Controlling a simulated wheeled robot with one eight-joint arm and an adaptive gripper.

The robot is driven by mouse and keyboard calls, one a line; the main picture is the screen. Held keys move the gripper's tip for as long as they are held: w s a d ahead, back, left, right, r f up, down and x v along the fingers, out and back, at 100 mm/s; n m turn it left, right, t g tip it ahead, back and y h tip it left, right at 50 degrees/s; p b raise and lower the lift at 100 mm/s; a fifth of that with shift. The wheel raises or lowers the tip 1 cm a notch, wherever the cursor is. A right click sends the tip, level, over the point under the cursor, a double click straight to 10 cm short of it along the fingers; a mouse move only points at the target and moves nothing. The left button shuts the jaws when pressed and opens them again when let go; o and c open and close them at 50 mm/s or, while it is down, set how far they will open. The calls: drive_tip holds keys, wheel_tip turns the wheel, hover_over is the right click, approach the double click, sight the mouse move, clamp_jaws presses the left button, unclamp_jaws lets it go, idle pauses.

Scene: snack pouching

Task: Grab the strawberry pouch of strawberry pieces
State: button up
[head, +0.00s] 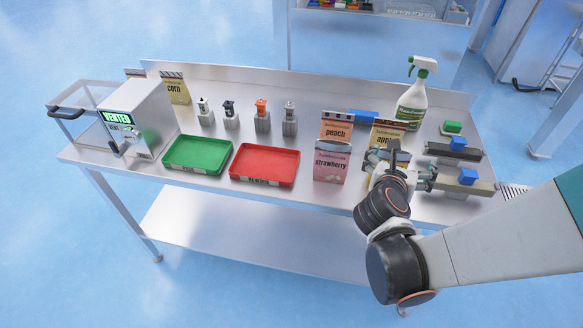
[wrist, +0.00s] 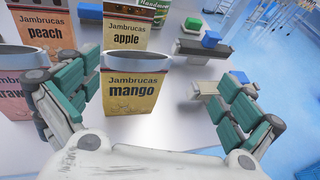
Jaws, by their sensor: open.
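The strawberry pouch (head: 330,163) is pink with a grey top band and stands upright on the metal table, right of the red tray. In the wrist view only its edge (wrist: 12,98) shows at the far left, partly behind a finger. My gripper (wrist: 150,105) is open and empty, with its fingers apart on either side of the yellow mango pouch (wrist: 131,92) in the picture. I cannot tell whether it touches that pouch. In the head view my gripper (head: 398,165) is right of the strawberry pouch.
The peach pouch (head: 336,127) stands behind the strawberry pouch, and the apple pouch (head: 386,134) is behind my gripper. A spray bottle (head: 411,103) stands at the back.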

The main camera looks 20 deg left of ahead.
sight(333, 152)
drive_tip(key=s+a+f+n+g+y, duration=0.1)
drive_tip(key=s+a+y, duration=0.1)
drive_tip(key=s+a, duration=0.45)
drive_tip(key=s+a+n+y, duration=0.2)
drive_tip(key=s+a, duration=0.1)
drive_tip(key=a, duration=0.6)
drive_tip(key=b+x, duration=0.1)
drive_tip(key=x, duration=0.6)
drive_tip(key=shift+w+d+f+b, duration=0.15)
drive_tip(key=shift+w+b, duration=0.25)
drive_tip(key=shift+a, duration=0.2)
drive_tip(key=shift+w+d+f, duration=0.1)
drive_tip(key=shift+w+f, duration=0.1)
drive_tip(key=shift+w, duration=0.3)
drive_tip(key=b+x, duration=0.2)
drive_tip(key=x, duration=0.2)
drive_tip(key=shift+w+f, duration=0.15)
drive_tip(key=shift+w, duration=0.1)
drive_tip(key=c, duration=0.9)
